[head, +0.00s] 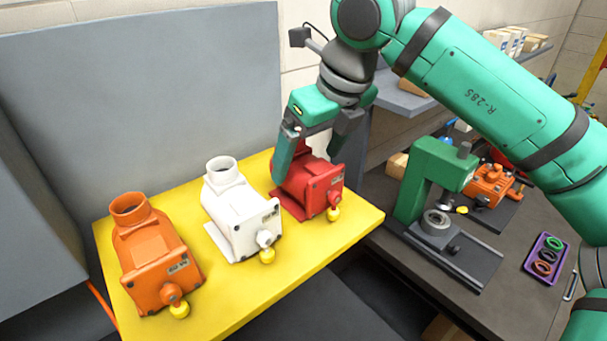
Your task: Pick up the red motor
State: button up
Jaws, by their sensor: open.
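The red motor (316,187) stands at the right end of a yellow board (225,297). A yellow tag hangs at its front shaft. My gripper (312,165) comes down from above and is open, with one green finger at the left side of the red motor and the other behind its upper right. The gripper covers the motor's top part. I cannot tell whether the fingers touch it. A white motor (240,218) stands in the middle of the board, and an orange motor (152,256) stands at the left end. Both also have yellow tags.
A grey panel (130,90) rises behind the board. To the right, a dark workbench (400,262) holds a green press (425,180), an orange device (490,185) and a purple tray (546,258) of rings. A shelf (398,97) with boxes is behind my arm.

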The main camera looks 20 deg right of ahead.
jog(key=shift+w+f, duration=0.2)
jog(key=shift+f, duration=0.15)
jog(key=shift+w+a+f, duration=0.15)
jog(key=shift+a+f, duration=0.15)
jog(key=shift+f, duration=0.2)
jog(key=shift+d+x, duration=0.2)
jog(key=shift+x, duration=0.75)
jog(key=shift+d+x, duration=0.15)
jog(key=shift+x, duration=0.8)
jog(key=shift+f, duration=0.1)
jog(key=c, duration=1.8)
jog(key=shift+a, duration=0.1)
jog(key=c, duration=0.4)
